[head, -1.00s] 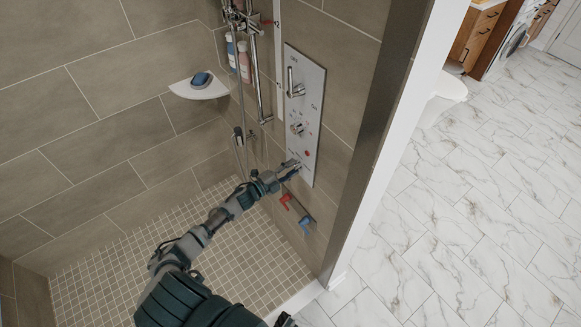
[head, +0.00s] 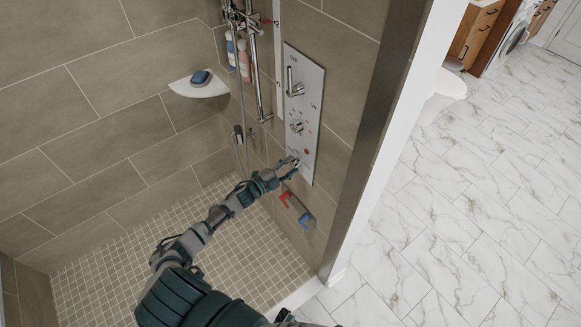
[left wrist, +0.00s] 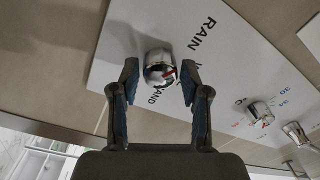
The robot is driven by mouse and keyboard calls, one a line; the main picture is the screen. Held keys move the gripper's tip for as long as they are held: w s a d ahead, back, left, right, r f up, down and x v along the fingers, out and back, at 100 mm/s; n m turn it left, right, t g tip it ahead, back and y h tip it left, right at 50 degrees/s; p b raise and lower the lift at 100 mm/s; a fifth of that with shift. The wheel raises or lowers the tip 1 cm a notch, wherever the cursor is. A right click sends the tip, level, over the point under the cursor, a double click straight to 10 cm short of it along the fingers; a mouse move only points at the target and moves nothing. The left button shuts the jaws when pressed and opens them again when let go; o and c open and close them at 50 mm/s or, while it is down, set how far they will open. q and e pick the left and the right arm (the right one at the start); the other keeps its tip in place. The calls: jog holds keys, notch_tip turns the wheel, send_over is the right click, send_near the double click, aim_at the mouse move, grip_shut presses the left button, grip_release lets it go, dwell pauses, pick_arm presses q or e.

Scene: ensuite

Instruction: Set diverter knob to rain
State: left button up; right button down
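My left gripper (left wrist: 160,76) is open, with one finger on each side of the knob and small gaps visible. In the head view, my left gripper (head: 291,167) largely covers the knob. My right gripper is not seen.
Higher on the plate are a middle knob (head: 296,127) and a lever handle (head: 294,90). Red and blue handles (head: 293,208) stick out from the wall below. A corner shelf (head: 200,88) holds a blue item. A hand shower hose hangs left of the plate.

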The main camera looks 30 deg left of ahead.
pick_arm(q)
jog(key=shift+o, duration=0.5)
jog(key=shift+w+a+f, duration=0.1)
jog(key=v, duration=1.2)
jog(key=shift+a, duration=0.15)
jog(key=shift+f, duration=0.1)
